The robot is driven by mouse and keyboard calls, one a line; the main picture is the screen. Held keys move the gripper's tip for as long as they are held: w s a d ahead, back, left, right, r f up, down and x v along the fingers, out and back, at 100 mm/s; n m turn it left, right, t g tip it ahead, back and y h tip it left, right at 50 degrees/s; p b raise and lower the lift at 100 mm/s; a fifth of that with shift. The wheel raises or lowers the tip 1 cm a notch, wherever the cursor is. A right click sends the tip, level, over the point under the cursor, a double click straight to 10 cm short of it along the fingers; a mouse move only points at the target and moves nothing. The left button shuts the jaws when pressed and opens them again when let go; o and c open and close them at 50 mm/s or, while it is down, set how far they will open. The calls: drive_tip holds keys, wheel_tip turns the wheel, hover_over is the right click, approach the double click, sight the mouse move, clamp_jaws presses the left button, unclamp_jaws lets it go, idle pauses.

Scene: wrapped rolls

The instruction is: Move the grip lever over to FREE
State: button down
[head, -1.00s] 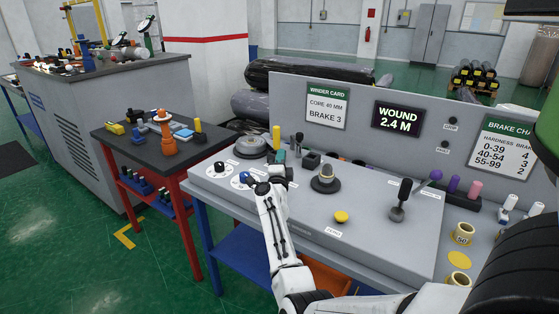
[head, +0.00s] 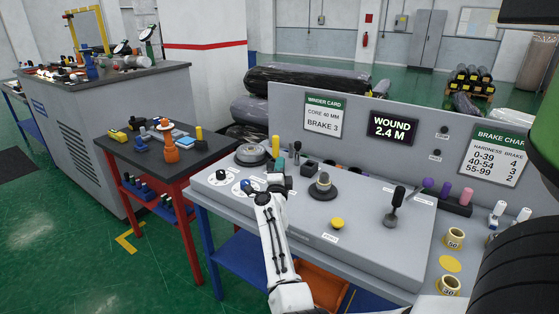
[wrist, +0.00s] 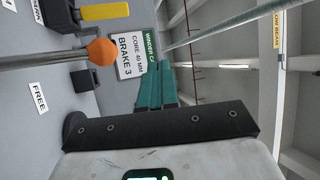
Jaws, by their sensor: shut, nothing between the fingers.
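In the wrist view a metal lever rod with an orange ball knob (wrist: 102,51) comes in from the left, close to my fingers. A white FREE label (wrist: 38,97) lies on the grey panel below the rod in that picture. The lever cannot be made out in the head view, where my gripper and wrist cover that part of the panel. My gripper (head: 280,166) is over the left part of the console. Its teal fingers also show in the wrist view (wrist: 158,86), shut together and empty, with a visible gap to the knob.
The console (head: 350,232) carries a black-knobbed lever (head: 395,199), a round dial (head: 322,187) and a yellow button (head: 337,223). A yellow handle (wrist: 104,11) and a black block (wrist: 84,79) flank the orange knob. The upright board with the winder card (head: 324,118) stands behind.

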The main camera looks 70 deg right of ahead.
drive_tip(key=s+a+r+p, duration=0.2)
drive_tip(key=a+r+p, duration=0.2)
drive_tip(key=a+p, duration=0.1)
drive_tip(key=shift+s+a+r, duration=0.15)
drive_tip(key=shift+a+r, duration=0.2)
drive_tip(key=shift+a, duration=0.4)
